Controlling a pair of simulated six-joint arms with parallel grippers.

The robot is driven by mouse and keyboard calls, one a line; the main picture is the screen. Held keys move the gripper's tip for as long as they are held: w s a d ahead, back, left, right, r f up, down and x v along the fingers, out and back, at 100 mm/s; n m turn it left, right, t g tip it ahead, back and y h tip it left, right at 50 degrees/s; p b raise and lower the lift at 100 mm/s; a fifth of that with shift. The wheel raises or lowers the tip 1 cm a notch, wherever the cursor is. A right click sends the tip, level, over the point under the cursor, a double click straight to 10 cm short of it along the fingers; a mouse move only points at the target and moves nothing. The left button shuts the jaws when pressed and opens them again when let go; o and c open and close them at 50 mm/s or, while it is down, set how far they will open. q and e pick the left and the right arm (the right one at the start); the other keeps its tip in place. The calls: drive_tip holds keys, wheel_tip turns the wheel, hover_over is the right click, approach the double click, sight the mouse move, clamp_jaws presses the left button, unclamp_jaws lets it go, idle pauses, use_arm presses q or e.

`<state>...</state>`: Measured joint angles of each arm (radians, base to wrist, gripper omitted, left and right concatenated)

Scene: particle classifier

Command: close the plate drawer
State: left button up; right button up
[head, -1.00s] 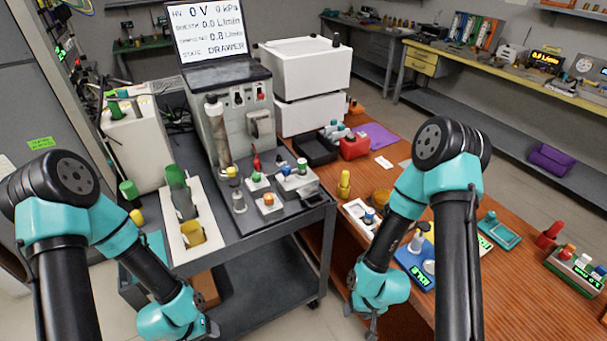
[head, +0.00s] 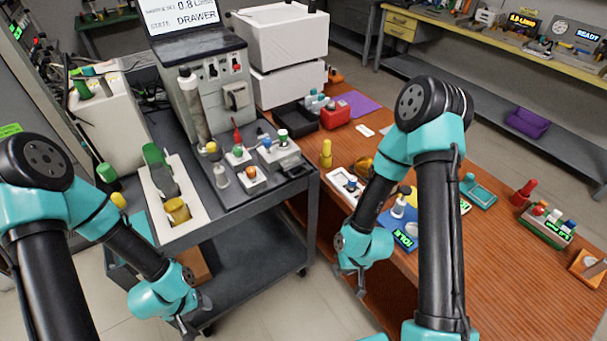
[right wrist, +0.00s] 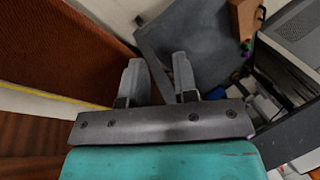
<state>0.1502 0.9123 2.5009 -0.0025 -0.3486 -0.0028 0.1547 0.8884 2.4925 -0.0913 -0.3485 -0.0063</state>
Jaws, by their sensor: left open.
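The grey classifier machine (head: 215,95) stands on the dark cart (head: 240,205), under a screen (head: 185,14) whose readable lines include "DRAWER". A small grey unit with a dark, drawer-like front part (head: 290,166) sits at the cart's right edge. I cannot tell for sure whether this is the plate drawer, or how far out it is. My left gripper (head: 191,326) is open, low in front of the cart and apart from it. My right gripper (head: 350,284) hangs empty between cart and wooden bench; the right wrist view shows its two fingers (right wrist: 158,80) apart.
A white holder (head: 172,208) with a green and a yellow vessel stands on the cart's left side. White boxes (head: 280,50) stand behind. The wooden bench (head: 510,270) at right carries a blue stand (head: 398,225) and several small items. Open floor lies between cart and bench.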

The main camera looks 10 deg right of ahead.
drive_tip(key=w+r+n, duration=0.1)
drive_tip(key=w, duration=0.1)
drive_tip(key=w+r+n+t, duration=0.1)
drive_tip(key=w, duration=0.1)
drive_tip(key=w+r+n+y, duration=0.1)
drive_tip(key=w, duration=0.1)
drive_tip(key=shift+w+d+r+n+t, duration=0.15)
drive_tip(key=shift+d+r+n+t, duration=0.05)
drive_tip(key=shift+r+n+t, duration=0.15)
drive_tip(key=c, duration=0.5)
drive_tip(key=w+r+n, duration=0.2)
drive_tip(key=w+r, duration=0.1)
drive_tip(key=w+r+n+t+y, duration=0.1)
drive_tip(key=w+r+n, duration=0.2)
drive_tip(key=shift+w+d+r+n, duration=0.1)
drive_tip(key=shift+w+r+n, duration=0.15)
drive_tip(key=shift+r, duration=0.1)
clamp_jaws()
drive_tip(key=w+r+n, duration=0.4)
drive_tip(key=r+n, duration=0.8)
drive_tip(key=r, duration=0.3)
drive_tip(key=shift+d+y, duration=0.3)
drive_tip(key=shift+d, duration=0.1)
